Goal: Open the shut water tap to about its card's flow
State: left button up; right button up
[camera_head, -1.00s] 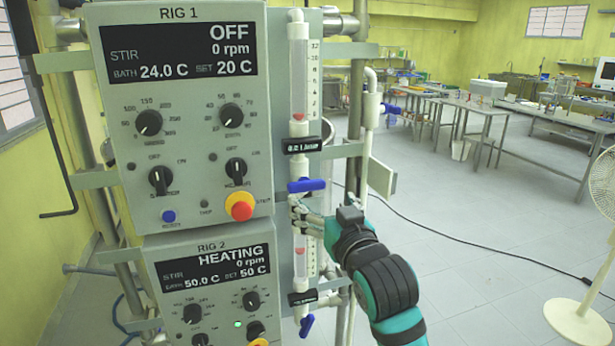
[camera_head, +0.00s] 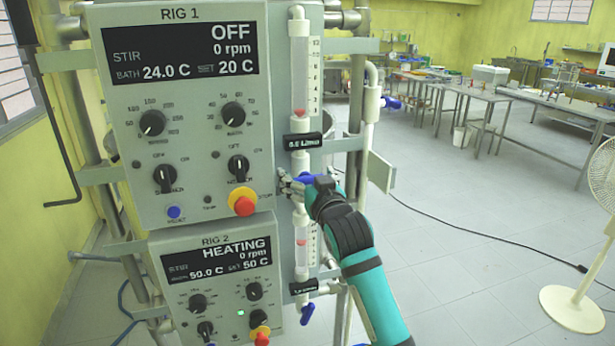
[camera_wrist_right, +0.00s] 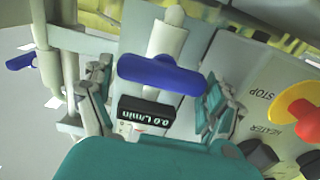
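The blue handle of the upper water tap (camera_head: 306,178) lies crosswise to its pipe, below the Rig 1 flow tube (camera_head: 300,75). The red float in that tube rests low. In the right wrist view, the blue handle (camera_wrist_right: 160,75) lies between the spread fingers of the open gripper (camera_wrist_right: 158,88), close to both tips; contact is unclear. My left gripper is out of view.
The Rig 1 panel (camera_head: 190,120), with a red stop button (camera_head: 244,205), is close left of the gripper. Below are the Rig 2 panel (camera_head: 215,275) and a lower blue tap (camera_head: 307,314) with its handle lengthwise. The floor at right is open, with a fan (camera_head: 575,300).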

jog(key=c, duration=0.7)
jog(key=shift+c, duration=0.2)
jog(key=shift+n, duration=0.4)
jog(key=shift+a+n+p, duration=0.1)
jog(key=shift+n+p, duration=0.5)
jog(key=shift+n, duration=0.3)
jog(key=n+p, duration=0.1)
jog(key=n, duration=0.2)
jog(key=shift+a+n, duration=0.15)
jog(key=shift+n, duration=0.15)
jog(key=n, duration=0.2)
jog(key=n+p, duration=0.1)
jog(key=n, duration=0.1)
jog(key=n+p, duration=0.1)
jog(key=shift+s+a+f+n, duration=0.15)
jog(key=shift+a+f+n, duration=0.1)
jog(key=shift+n, duration=0.15)
jog(key=o, duration=0.9)
